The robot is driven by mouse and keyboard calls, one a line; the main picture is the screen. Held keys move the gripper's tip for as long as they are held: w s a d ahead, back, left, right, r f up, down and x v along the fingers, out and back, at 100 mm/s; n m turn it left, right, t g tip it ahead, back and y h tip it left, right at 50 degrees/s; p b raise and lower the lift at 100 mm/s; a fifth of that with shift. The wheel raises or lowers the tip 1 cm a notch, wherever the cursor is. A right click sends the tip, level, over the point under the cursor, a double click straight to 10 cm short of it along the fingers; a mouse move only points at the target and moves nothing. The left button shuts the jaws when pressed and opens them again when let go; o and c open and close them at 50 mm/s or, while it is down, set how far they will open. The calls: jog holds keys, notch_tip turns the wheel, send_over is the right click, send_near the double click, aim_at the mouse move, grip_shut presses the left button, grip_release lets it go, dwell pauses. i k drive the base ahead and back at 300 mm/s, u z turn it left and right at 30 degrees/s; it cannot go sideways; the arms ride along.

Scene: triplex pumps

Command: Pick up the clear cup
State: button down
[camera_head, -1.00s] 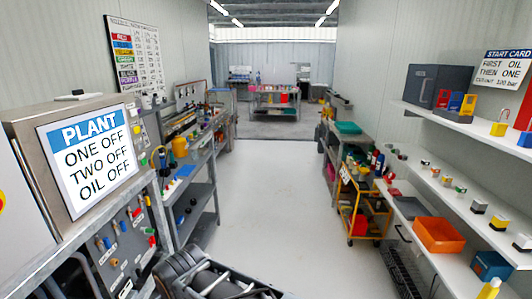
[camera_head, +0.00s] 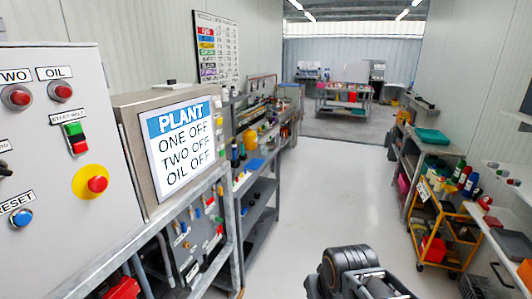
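I cannot make out a clear cup anywhere in the head view. Many small items on the shelves and far tables are too small to tell apart. Part of my arm (camera_head: 355,272) shows at the bottom, right of the middle, dark and folded. The fingers of my gripper do not show, so I cannot see whether it is open or shut.
A control cabinet (camera_head: 50,120) and a PLANT screen (camera_head: 183,148) stand close on the left, with a cluttered bench (camera_head: 262,180) beyond. A yellow cart (camera_head: 440,225) and shelves line the right. A table (camera_head: 345,100) stands far back. The middle floor (camera_head: 325,190) is clear.

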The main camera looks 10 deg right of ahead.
aim_at(264, 149)
jog(key=z, duration=0.55)
jog(key=i, duration=5.3)
jog(key=u, duration=5.05)
